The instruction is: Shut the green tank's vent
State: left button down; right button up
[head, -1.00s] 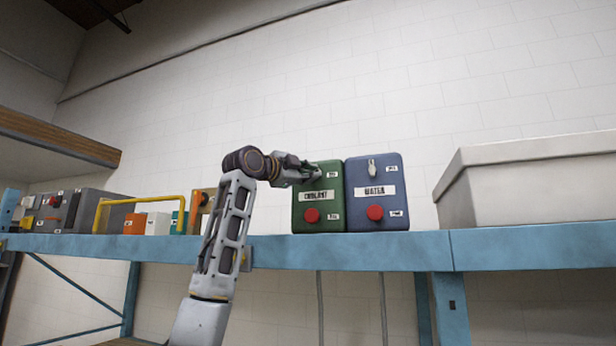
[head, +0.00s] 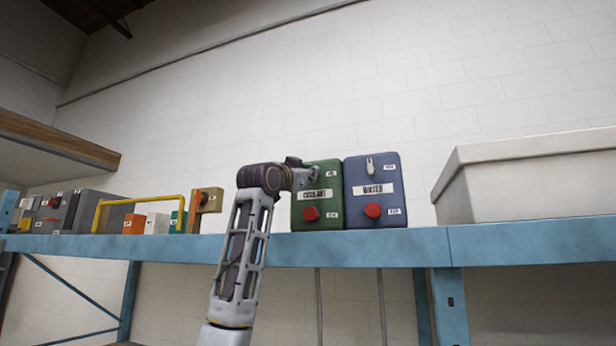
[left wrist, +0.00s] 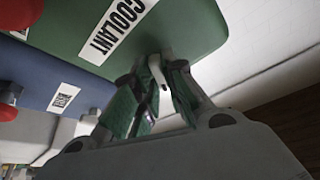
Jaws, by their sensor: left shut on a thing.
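The green tank (head: 333,205), labelled COOLANT, stands on the blue shelf. It has a red knob (head: 311,213) low on its front. My left gripper (head: 312,173) is at the tank's upper front, above the label, and covers the vent there in the head view. In the left wrist view the green tank (left wrist: 190,25) is close up. The gripper's fingers (left wrist: 157,80) are shut on a small pale lever (left wrist: 157,70), the vent, at the tank's face. The exact angle of the lever is hard to tell. My right gripper is not in view.
A blue tank (head: 357,216), labelled WATER, stands right beside the green one, with its own pale lever (head: 370,165) upright. A large pale bin (head: 540,180) is to the right. A yellow rail (head: 140,199) and several boxes are to the left on the shelf (head: 400,248).

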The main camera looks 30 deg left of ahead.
pick_arm(q)
jog(key=shift+d+n+y, duration=0.1)
jog(key=shift+n+y, duration=0.85)
jog(key=shift+n, duration=0.95)
jog(key=shift+d+n+y, duration=0.1)
jog(key=shift+n+y, duration=0.85)
jog(key=shift+n, duration=0.95)
jog(key=shift+n+b, duration=0.3)
jog(key=c, duration=1.5)
grip_release()
jog(key=shift+w, duration=0.1)
jog(key=shift+v, duration=6.05)
jog(key=shift+w+d, duration=0.1)
